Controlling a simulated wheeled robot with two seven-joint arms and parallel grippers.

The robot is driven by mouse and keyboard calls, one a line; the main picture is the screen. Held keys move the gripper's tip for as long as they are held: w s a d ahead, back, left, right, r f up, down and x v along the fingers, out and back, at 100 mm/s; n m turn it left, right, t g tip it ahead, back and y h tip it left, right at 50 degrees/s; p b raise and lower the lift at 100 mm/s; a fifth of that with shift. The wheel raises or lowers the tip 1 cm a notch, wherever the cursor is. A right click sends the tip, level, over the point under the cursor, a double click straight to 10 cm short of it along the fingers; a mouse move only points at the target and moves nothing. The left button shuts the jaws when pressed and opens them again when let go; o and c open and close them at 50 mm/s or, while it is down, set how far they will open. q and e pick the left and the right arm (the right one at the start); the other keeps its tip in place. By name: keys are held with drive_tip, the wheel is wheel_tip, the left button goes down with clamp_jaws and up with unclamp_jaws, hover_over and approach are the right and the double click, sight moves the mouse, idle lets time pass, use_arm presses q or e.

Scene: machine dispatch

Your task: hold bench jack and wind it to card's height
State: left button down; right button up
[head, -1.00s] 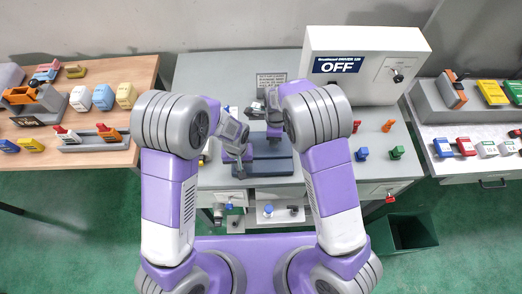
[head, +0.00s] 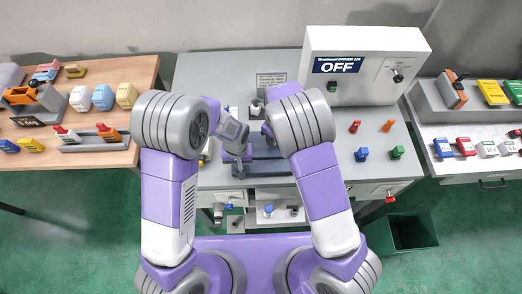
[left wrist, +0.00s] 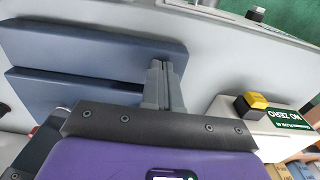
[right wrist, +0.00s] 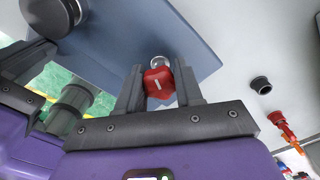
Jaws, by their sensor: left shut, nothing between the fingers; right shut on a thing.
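The bench jack, with dark blue-grey slabs (head: 272,168), stands on the grey bench in the middle. Its slabs also show in the left wrist view (left wrist: 90,48) and the right wrist view (right wrist: 150,40). My left gripper (left wrist: 165,75) is shut and empty by the end of the slabs; I cannot tell whether it touches them. My right gripper (right wrist: 157,72) is shut on a red knob (right wrist: 158,84) with a white mark and a metal stem, at the slab's edge. A printed card (head: 270,80) stands behind. My right arm hides the right gripper in the head view.
A white box marked OFF (head: 365,65) stands at the back right. Small blue (head: 361,154), green (head: 397,152), red and orange pieces lie right of the jack. A green bin (head: 412,232) stands on the floor. Side tables hold several coloured parts.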

drive_tip(key=m, duration=0.5)
drive_tip(key=shift+s, duration=0.1)
drive_tip(key=shift+a, duration=0.1)
drive_tip(key=m, duration=0.5)
drive_tip(key=shift+f, duration=0.1)
drive_tip(key=o, duration=1)
drive_tip(key=shift+r, duration=2.1)
